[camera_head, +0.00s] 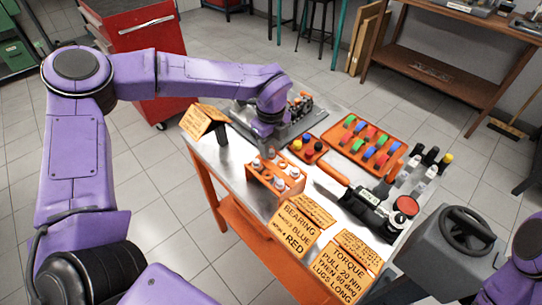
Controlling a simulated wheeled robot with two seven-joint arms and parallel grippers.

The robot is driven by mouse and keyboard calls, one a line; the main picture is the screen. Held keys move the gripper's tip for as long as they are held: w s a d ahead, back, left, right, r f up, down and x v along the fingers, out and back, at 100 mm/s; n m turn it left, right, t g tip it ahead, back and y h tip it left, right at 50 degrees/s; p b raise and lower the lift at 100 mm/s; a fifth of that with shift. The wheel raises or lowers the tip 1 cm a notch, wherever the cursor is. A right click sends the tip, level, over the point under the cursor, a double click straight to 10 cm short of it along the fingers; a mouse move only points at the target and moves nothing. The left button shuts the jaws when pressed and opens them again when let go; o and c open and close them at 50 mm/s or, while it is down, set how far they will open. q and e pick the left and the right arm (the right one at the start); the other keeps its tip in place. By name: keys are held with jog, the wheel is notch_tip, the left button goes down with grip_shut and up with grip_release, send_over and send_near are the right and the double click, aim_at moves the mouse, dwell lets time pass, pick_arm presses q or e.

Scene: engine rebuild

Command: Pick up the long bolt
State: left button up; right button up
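An orange rack (262,181) stands on the metal workbench (231,170) and holds several upright silver bolts (281,183). I cannot tell which of them is the long bolt at this size. My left arm reaches in from the left, and its gripper (268,149) points down just behind the rack, close to the back bolts. The wrist hides most of its fingers, so their opening and any contact with a bolt do not show. Only a purple link of my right arm shows at the lower right edge; its gripper is out of view.
An engine block on a grey tray (304,127) lies behind the wrist. Lettered cards (296,229) line the front edge.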

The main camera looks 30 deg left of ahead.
pick_arm(q)
grip_shut()
notch_tip(320, 180, up, 10)
jog(key=b, duration=0.1)
jog(key=shift+b, duration=0.4)
